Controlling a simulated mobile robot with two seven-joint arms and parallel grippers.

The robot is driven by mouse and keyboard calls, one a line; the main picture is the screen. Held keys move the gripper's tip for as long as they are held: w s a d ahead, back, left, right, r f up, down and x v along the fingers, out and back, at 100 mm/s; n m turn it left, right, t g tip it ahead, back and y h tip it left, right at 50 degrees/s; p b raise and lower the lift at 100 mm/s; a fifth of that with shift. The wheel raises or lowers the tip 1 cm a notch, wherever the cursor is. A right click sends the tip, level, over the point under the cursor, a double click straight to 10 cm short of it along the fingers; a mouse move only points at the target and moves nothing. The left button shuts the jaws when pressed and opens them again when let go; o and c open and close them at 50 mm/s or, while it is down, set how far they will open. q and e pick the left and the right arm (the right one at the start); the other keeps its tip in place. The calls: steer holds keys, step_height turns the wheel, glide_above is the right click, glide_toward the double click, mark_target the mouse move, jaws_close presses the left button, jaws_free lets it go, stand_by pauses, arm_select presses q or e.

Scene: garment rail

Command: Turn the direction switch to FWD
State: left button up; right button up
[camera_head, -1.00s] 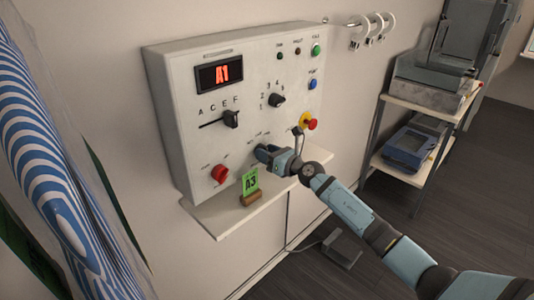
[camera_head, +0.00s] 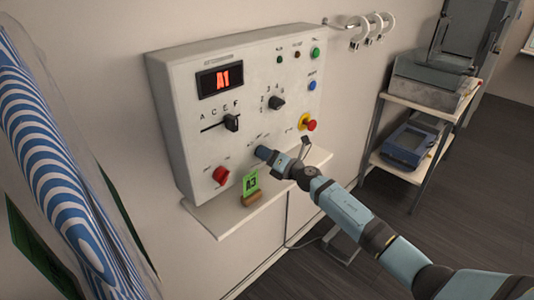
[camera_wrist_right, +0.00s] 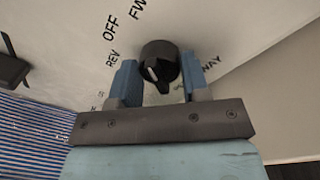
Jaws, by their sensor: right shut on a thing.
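The direction switch (camera_wrist_right: 160,62) is a black round knob with a white mark, low on the grey control panel (camera_head: 190,130). REV, OFF and part of FWD are printed in an arc around it in the right wrist view. The white mark sits on the knob's lower-left part; which label it points at is hard to tell. My right gripper (camera_wrist_right: 158,80) is shut on the knob, one blue finger on each side. In the head view, my right gripper (camera_head: 265,153) covers the switch. My left gripper is not in view.
A red switch (camera_head: 221,175) is left of my gripper, and a red emergency button (camera_head: 310,125) is to its right. A green A3 card (camera_head: 251,182) stands on the shelf (camera_head: 215,218) below. A slider (camera_head: 232,122) and selector knob (camera_head: 277,103) are above. Striped cloth hangs left.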

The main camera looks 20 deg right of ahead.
steer(key=shift+m, duration=0.4)
steer(key=o, duration=0.9)
steer(key=b+v, duration=0.1)
steer(key=v, duration=1.2)
steer(key=shift+s+d, duration=0.15)
steer(key=shift+s, duration=0.2)
